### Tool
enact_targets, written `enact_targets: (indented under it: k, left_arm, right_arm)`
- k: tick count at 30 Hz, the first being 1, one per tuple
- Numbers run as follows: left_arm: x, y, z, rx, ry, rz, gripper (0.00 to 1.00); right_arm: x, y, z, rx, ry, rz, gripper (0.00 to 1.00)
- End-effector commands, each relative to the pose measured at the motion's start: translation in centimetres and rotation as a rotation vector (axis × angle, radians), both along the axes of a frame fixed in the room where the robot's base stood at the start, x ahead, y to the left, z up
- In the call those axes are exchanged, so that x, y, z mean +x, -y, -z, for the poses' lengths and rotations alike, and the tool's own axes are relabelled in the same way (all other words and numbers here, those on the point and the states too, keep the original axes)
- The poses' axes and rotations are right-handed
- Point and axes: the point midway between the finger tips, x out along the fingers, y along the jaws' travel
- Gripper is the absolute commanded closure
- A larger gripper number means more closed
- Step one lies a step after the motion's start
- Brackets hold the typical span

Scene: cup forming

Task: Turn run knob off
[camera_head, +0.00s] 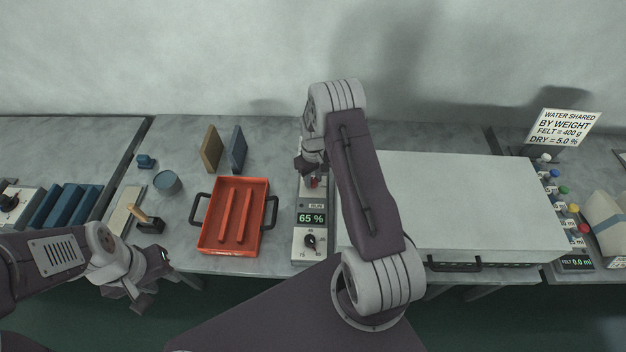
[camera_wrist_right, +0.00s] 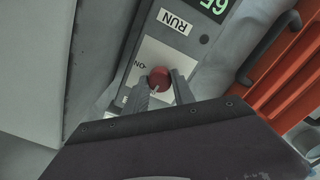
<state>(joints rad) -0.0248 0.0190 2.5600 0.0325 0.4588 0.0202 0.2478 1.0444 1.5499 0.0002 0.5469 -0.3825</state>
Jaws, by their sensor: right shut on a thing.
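The run knob (camera_wrist_right: 159,78) is a red round knob on a pale plate, below a "RUN" label, in the right wrist view. An "ON" mark shows beside it. My right gripper (camera_wrist_right: 160,92) is shut on the knob, one finger on each side. In the head view the control panel (camera_head: 309,239) shows "65 %" and a black dial (camera_head: 310,241); my right gripper (camera_head: 314,180) is over its upper part and partly hides the knob. My left gripper (camera_head: 150,280) is low at the left, away from the panel; its fingers are too unclear to judge.
An orange tray (camera_head: 264,187) with dark handles lies just left of the panel. A large pale box (camera_head: 470,200) stands right of it, with coloured knobs along its right side. A blue cup (camera_head: 167,183) and two upright boards (camera_head: 211,149) stand at the left.

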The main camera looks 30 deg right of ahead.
Motion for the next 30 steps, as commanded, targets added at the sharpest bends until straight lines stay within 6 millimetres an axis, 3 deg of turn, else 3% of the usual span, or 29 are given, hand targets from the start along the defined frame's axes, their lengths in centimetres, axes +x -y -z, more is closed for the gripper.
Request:
enact_targets:
  k: [9, 25, 26, 27, 30]
  left_arm:
    - [0.00, 0.00, 0.34, 0.000, 0.000, 0.000, 0.64]
    - [0.00, 0.00, 0.36, 0.000, 0.000, 0.000, 0.64]
    - [0.00, 0.00, 0.36, 0.000, 0.000, 0.000, 0.64]
    - [0.00, 0.00, 0.36, 0.000, 0.000, 0.000, 0.64]
    - [0.00, 0.00, 0.36, 0.000, 0.000, 0.000, 0.64]
  right_arm:
    - [-0.13, -0.01, 0.07, 0.000, -0.004, -0.100, 1.00]
    - [-0.13, 0.00, 0.04, 0.000, -0.004, -0.118, 1.00]
    - [-0.13, 0.00, 0.04, 0.000, -0.004, -0.118, 0.61]
    - [-0.12, 0.00, 0.04, 0.001, -0.003, -0.117, 0.50]
    - [-0.09, 0.00, 0.03, 0.001, -0.003, -0.117, 0.48]
